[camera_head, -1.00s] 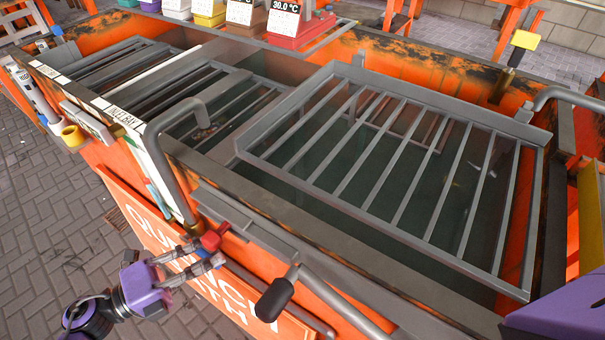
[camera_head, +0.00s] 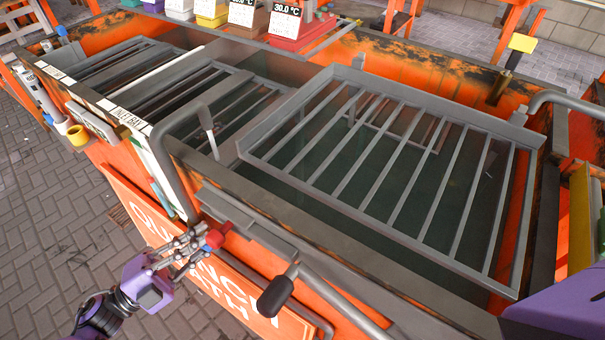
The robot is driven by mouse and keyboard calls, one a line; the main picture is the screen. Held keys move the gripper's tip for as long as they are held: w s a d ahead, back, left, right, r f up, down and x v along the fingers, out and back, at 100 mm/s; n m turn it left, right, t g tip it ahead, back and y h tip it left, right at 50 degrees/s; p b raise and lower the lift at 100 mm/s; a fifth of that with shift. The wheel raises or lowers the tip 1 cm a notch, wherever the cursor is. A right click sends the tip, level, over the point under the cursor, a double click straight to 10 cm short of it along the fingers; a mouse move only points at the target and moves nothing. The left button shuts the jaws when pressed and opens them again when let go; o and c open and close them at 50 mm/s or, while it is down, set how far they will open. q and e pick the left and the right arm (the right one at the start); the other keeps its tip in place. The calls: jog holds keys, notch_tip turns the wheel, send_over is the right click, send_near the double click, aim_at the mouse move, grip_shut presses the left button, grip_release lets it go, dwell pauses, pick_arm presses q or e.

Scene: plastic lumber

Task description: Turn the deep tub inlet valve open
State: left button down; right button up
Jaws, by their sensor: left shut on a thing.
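The red inlet valve handle (camera_head: 216,237) sits on the tub's front side, below the foot of a bent grey inlet pipe (camera_head: 168,160). My left gripper (camera_head: 203,241) is shut on the red handle, and its fingers hide part of it. The pipe curves over the rim, and a pale streak like running water (camera_head: 208,132) hangs below its mouth. The deep tub (camera_head: 330,235) has orange walls, a grey rim and dark liquid inside. My right gripper is out of view.
A slatted grey rack (camera_head: 400,160) lies over the tub. A black-gripped lever (camera_head: 275,296) sticks out in front, right of the valve. An inlet bay label (camera_head: 130,119) is on the rim. Paved floor (camera_head: 60,220) is open at the left.

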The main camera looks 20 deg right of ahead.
pick_arm(q)
jog(key=shift+w+r+n, duration=0.1)
jog(key=shift+r+n, duration=0.05)
jog(key=shift+n, duration=0.25)
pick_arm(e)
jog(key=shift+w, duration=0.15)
pick_arm(q)
jog(key=c, duration=1.6)
grip_release()
jog(key=shift+a, duration=0.1)
jog(key=shift+c, duration=0.2)
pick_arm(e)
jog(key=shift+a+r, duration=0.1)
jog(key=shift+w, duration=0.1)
pick_arm(q)
jog(key=v, duration=1.2)
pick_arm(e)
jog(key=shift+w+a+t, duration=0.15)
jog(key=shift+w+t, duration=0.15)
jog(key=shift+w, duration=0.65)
